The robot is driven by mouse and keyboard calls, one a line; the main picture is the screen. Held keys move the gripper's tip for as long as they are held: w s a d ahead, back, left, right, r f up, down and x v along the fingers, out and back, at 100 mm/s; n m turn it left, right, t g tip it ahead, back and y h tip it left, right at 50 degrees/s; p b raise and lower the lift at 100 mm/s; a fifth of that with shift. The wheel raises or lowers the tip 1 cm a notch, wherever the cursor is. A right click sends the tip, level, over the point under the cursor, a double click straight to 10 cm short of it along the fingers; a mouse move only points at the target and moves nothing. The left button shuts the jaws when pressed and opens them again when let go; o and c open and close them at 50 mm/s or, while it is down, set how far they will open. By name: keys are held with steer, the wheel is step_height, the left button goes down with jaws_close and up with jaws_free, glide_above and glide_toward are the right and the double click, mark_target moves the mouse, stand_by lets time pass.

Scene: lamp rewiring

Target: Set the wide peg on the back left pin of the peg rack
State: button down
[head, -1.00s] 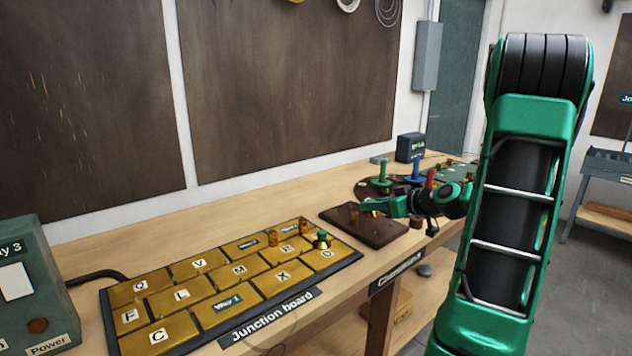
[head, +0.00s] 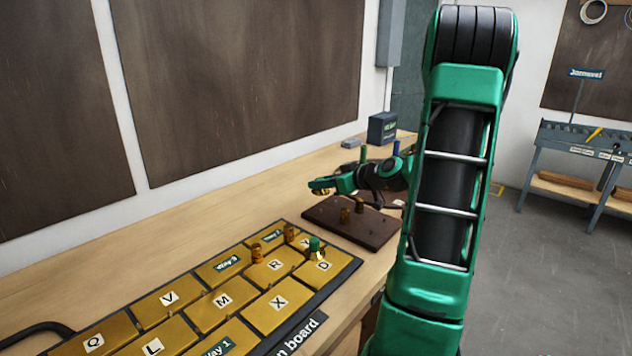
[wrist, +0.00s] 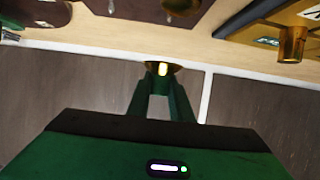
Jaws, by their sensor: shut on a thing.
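My gripper (head: 322,188) is shut on a round gold piece, which I take to be the wide peg (wrist: 150,67); it shows between the fingertips in the wrist view. The peg rack looks to be the dark brown board (head: 320,217) on the bench. In the head view my gripper appears at the rack's back left edge, seemingly above the bench. In the wrist view the rack (wrist: 130,8) lies at the top edge, apart from the held piece. The back left pin is not clearly seen.
The junction board (head: 220,300) with gold tiles fills the near bench. Gold pegs (head: 257,253) and a green-topped one (head: 315,247) stand on it. A dark box (head: 382,128) stands farther back. Bare bench (head: 215,225) lies along the wall.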

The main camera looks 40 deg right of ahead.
mark_target(347, 210)
step_height(347, 210, down, 4)
steer(key=shift+a+r, duration=0.1)
steer(key=shift+r, duration=0.1)
steer(key=shift+s+f, duration=0.1)
steer(key=shift+f, duration=1.05)
steer(key=shift+f, duration=0.6)
steer(key=c, duration=1.5)
jaws_free()
steer(key=v, duration=1)
steer(key=shift+s+d, duration=0.25)
steer(key=shift+s, duration=0.05)
